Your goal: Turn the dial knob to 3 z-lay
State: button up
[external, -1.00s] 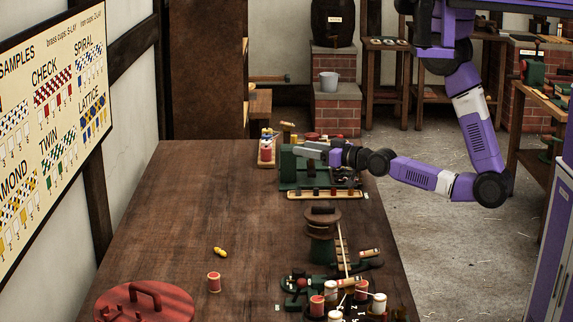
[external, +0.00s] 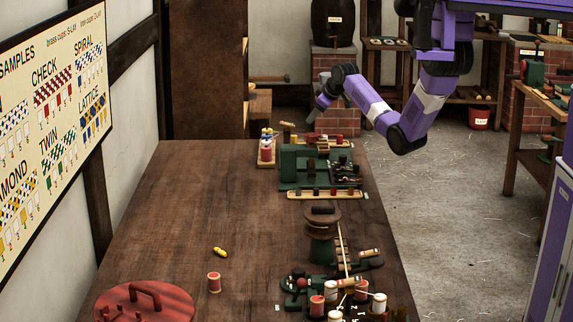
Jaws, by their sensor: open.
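My gripper (external: 314,113) is raised in the air above the far end of the table, open, with its grey fingers pointing down and to the left. Nothing shows between them. Below it a green machine (external: 296,165) with dark small parts on its right side stands on the table. I cannot make out the dial knob, its marks or its setting at this size. My gripper is apart from the machine.
The wooden table (external: 180,210) is mostly bare at left. A spool rack (external: 267,152) stands left of the machine, a wooden strip (external: 322,195) in front. Nearer are a brown-topped post (external: 322,222), a bobbin cluster (external: 345,300) and a red lid (external: 145,305).

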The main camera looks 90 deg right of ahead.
jog(key=s+f+n+g+y, duration=0.1)
jog(key=s+g+y, duration=0.15)
jog(key=s, duration=0.35)
jog(key=n+g+y, duration=0.2)
jog(key=y, duration=0.2)
send_over(343, 156)
notch_tip(343, 156, down, 4)
jog(key=shift+s+f, duration=0.1)
jog(key=shift+f, duration=0.05)
notch_tip(343, 156, down, 7)
jog(key=shift+f+p, duration=0.2)
jog(key=shift+p, duration=0.15)
jog(key=shift+c, duration=0.4)
grip_shut()
